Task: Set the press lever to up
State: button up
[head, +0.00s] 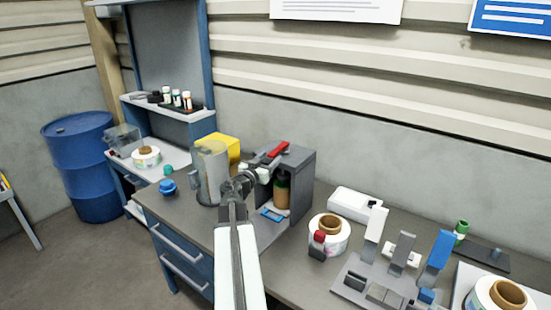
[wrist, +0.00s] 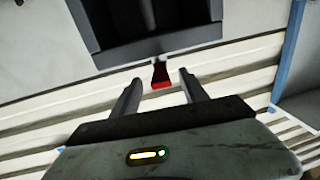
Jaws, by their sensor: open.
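The press (head: 298,165) is a grey housing on the workbench, with a brown bottle (head: 282,190) with a dark green band inside it. Its lever has a red handle (head: 277,149), which shows at the top front of the housing. In the wrist view the red handle (wrist: 161,76) shows between and just beyond my two fingertips. My gripper (head: 258,174) is open and empty in front of the press, near the handle. I cannot tell whether either finger touches the handle. My arm and gripper hide part of the press's left side.
A clear cylinder (head: 210,172) and a yellow box (head: 222,147) stand close left of my gripper. A label reel (head: 328,234), a white device (head: 355,204) and a grey fixture with levers (head: 372,283) are to the right. A blue drum (head: 83,165) stands far left.

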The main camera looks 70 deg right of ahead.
aim_at(279, 151)
jog(key=d, duration=0.5)
jog(key=s+d, duration=0.1)
jog(key=d, duration=0.1)
jog(key=shift+d, duration=0.4)
grip_shut()
dwell(1.1)
